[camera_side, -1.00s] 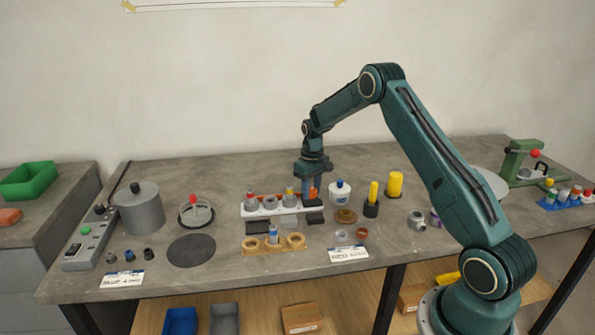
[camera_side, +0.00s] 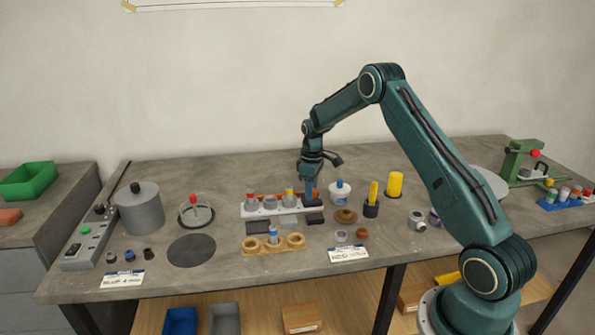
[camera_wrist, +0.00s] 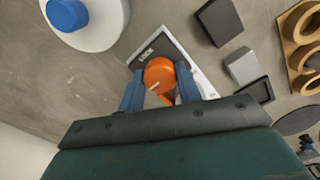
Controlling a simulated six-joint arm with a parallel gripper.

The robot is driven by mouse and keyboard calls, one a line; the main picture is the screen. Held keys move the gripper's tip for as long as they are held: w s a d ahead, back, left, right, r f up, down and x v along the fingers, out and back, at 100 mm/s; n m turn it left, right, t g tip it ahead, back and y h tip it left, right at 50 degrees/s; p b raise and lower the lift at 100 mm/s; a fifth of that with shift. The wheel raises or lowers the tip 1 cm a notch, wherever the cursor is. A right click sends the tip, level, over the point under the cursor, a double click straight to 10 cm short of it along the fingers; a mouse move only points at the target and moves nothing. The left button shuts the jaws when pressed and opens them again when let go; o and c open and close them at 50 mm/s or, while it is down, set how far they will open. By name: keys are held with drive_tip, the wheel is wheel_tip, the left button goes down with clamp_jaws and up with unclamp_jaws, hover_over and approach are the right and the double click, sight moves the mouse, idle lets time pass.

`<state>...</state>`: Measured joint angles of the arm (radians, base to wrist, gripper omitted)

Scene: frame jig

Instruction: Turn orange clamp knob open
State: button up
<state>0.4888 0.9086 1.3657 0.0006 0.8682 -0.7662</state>
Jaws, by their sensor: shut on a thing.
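The orange clamp knob (camera_wrist: 159,74) shows in the wrist view between the two blue fingers of my gripper (camera_wrist: 160,88). The fingers are shut on its sides. A white mark shows on the knob's face, and a bit of orange shows below it. The knob sits at the end of the white frame jig (camera_wrist: 202,84), beside a dark plate (camera_wrist: 160,48). In the side view my gripper (camera_side: 309,192) points down at the right end of the jig (camera_side: 270,210), and the fingers hide most of the knob there.
A white bottle with a blue cap (camera_side: 340,192) stands close to the right of my gripper. Dark and grey blocks (camera_side: 315,218) lie just in front. A wooden holder with rings (camera_side: 272,245) is nearer the front. Bare table lies behind the jig.

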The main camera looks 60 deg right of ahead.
drive_tip(key=shift+w+r, duration=0.1)
drive_tip(key=shift+w, duration=0.05)
drive_tip(key=o, duration=1)
wheel_tip(320, 180, up, 14)
idle(0.5)
